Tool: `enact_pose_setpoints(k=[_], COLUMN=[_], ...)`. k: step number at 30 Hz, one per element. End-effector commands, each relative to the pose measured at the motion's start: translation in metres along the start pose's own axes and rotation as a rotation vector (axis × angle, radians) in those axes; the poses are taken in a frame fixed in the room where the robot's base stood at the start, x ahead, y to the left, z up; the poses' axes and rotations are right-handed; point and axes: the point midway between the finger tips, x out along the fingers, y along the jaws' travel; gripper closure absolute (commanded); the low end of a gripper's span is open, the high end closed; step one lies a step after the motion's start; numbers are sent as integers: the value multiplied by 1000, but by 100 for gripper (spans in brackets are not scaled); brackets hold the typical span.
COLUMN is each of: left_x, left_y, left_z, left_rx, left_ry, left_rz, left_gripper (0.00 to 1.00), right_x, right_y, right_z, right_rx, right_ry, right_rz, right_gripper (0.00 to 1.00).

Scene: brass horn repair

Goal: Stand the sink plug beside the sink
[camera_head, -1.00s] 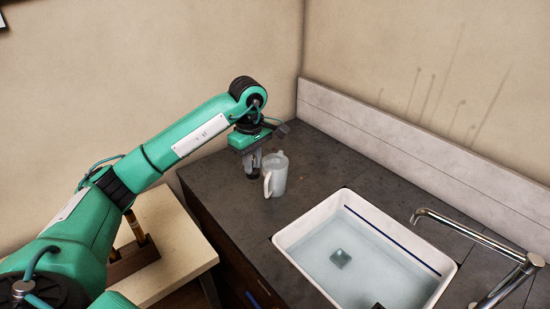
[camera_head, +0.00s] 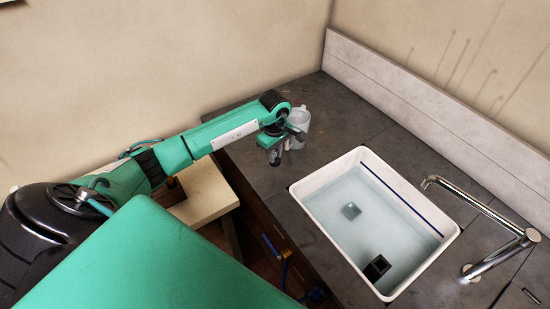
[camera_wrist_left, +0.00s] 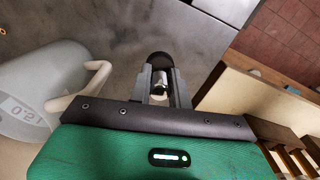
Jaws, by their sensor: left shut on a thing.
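My left gripper (camera_head: 274,158) is over the dark counter, left of the sink (camera_head: 312,205) and close to the jug. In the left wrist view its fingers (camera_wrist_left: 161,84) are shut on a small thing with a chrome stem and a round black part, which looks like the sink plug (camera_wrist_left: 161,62). I cannot tell whether the plug touches the counter. My right gripper is not in view.
A pale jug (camera_head: 301,117) stands just beyond my left gripper; its handle (camera_wrist_left: 80,88) is close beside it. A dark hollow block (camera_head: 377,266) is in the sink's near end. A chrome tap (camera_head: 497,256) stands at right. The counter (camera_head: 345,112) behind the sink is clear.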

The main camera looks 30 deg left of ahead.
Motion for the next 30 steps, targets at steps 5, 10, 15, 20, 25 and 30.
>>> enact_pose_setpoints(k=[5,10,15,20,25,30], left_x=[25,37,37,39,39,39], left_y=[-1,-1,-1,0,-1,-1], left_z=[2,0,0,0,0,0], left_rx=[-1,1,1,1,1,1], left_ry=[-4,0,0,0,0,0], left_rz=[-5,-2,-1,-1,-1,-2], left_gripper=[100,100,100,73,59,59], right_x=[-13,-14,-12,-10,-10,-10], right_y=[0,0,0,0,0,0], right_z=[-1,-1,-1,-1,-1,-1], right_rx=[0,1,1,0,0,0], right_ry=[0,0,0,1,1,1], right_rz=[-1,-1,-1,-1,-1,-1], right_gripper=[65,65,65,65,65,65])
